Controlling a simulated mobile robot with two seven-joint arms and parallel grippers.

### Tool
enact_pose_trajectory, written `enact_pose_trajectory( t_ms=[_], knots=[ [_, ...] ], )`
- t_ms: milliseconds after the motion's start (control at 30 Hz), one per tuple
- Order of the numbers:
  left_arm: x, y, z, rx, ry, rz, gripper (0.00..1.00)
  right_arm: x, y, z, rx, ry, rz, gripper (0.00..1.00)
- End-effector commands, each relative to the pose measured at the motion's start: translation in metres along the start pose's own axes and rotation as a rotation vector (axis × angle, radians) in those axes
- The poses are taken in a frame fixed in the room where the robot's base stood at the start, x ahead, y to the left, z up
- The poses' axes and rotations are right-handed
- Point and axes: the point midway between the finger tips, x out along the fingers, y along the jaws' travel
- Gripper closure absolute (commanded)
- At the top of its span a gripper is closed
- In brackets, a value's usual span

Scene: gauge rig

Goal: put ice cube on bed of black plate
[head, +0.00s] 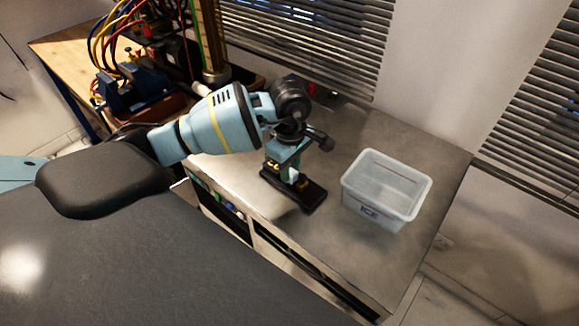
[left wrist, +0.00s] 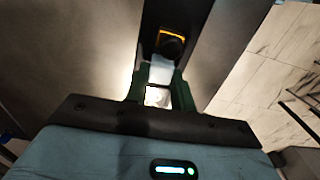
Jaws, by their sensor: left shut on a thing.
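The black plate (head: 309,199) lies on the grey bench top, left of a clear bin. My left gripper (head: 289,176) points down over the plate's near-left part. In the left wrist view, the green fingers of my left gripper (left wrist: 160,82) are shut on a pale, translucent ice cube (left wrist: 160,71). The dark plate runs behind the fingers, with an orange-lit square on it just beyond the cube. I cannot tell whether the cube touches the plate. My right gripper is not in view.
A clear plastic bin (head: 386,190) stands right of the plate. A blue vise (head: 130,90) and coloured cables are at the back left. Window blinds (head: 310,35) are behind the bench. The bench top in front of the bin is clear.

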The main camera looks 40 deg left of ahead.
Motion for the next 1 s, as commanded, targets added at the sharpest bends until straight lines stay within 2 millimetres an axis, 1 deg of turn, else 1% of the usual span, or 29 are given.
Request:
enact_pose_trajectory(
  t_ms=[200,233,367,400,633,767,867,1000],
  knots=[
    [0.005,0.0,0.0,0.0,0.0,-0.002,0.97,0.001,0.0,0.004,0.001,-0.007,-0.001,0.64],
    [0.004,0.0,0.0,0.0,0.0,-0.001,0.73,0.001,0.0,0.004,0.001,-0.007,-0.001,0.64],
    [0.003,0.0,0.0,0.0,0.0,-0.001,0.56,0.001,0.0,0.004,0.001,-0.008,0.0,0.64],
    [0.003,0.0,0.0,0.0,0.0,-0.001,0.54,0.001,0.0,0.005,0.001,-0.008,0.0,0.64],
    [0.003,0.0,0.0,0.0,0.0,0.0,0.54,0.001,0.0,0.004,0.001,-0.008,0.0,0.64],
    [-0.004,0.0,0.0,0.0,0.0,0.002,0.54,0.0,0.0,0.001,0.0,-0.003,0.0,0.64],
    [-0.015,0.001,0.0,-0.001,0.001,0.005,0.54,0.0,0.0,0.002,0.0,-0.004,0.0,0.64],
    [-0.042,0.001,-0.001,0.0,0.002,0.005,0.54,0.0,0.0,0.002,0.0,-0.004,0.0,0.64]
  ],
)
